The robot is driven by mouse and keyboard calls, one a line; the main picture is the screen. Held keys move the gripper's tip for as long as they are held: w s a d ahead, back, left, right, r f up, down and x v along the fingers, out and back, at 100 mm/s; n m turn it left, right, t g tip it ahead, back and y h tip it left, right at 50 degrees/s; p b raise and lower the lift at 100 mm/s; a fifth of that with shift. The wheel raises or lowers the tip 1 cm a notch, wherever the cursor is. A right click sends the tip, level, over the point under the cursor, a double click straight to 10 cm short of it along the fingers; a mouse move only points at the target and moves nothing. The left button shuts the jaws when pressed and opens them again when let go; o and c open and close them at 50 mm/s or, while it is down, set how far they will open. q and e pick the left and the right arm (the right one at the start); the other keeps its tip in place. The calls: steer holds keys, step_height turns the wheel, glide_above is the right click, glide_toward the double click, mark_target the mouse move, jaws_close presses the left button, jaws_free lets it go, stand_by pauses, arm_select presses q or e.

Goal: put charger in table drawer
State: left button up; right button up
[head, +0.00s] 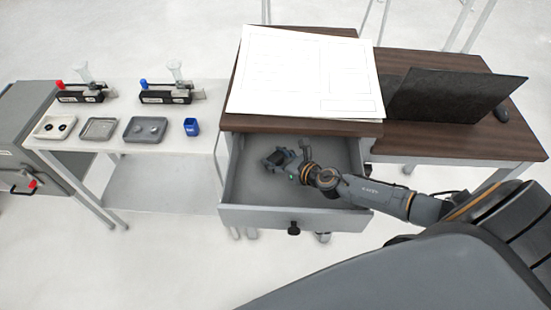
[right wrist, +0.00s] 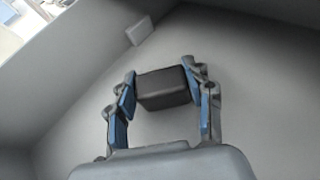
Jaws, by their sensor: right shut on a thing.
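The table drawer (head: 245,183) is pulled open below the brown tabletop in the head view. My right gripper (head: 275,158) reaches down into the drawer. In the right wrist view the right gripper (right wrist: 160,88) is shut on the charger (right wrist: 163,90), a small dark block held between its blue-padded fingers. The drawer floor and walls (right wrist: 75,95) surround it there. I cannot tell whether the charger touches the drawer floor. A small light block (right wrist: 138,32) sits by the drawer wall in the wrist view. My left gripper is not in view.
A large white sheet (head: 305,75) covers much of the tabletop (head: 235,122). A dark laptop (head: 455,95) and a mouse (head: 502,112) are on the right desk. A white bench (head: 110,143) at left holds trays, a blue cup (head: 191,127) and devices. The drawer knob (head: 293,228) faces front.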

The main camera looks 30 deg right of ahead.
steer(key=o, duration=0.7)
steer(key=shift+f, duration=0.2)
steer(key=o, duration=0.5)
steer(key=shift+c, duration=0.2)
steer(key=shift+r, duration=0.1)
steer(key=shift+r, duration=0.2)
steer(key=shift+s+d, duration=0.1)
steer(key=shift+s, duration=0.2)
steer(key=b+v, duration=0.1)
steer(key=v, duration=0.8)
steer(key=shift+s, duration=0.25)
steer(key=shift+b+v, duration=0.45)
steer(key=shift+v, duration=0.5)
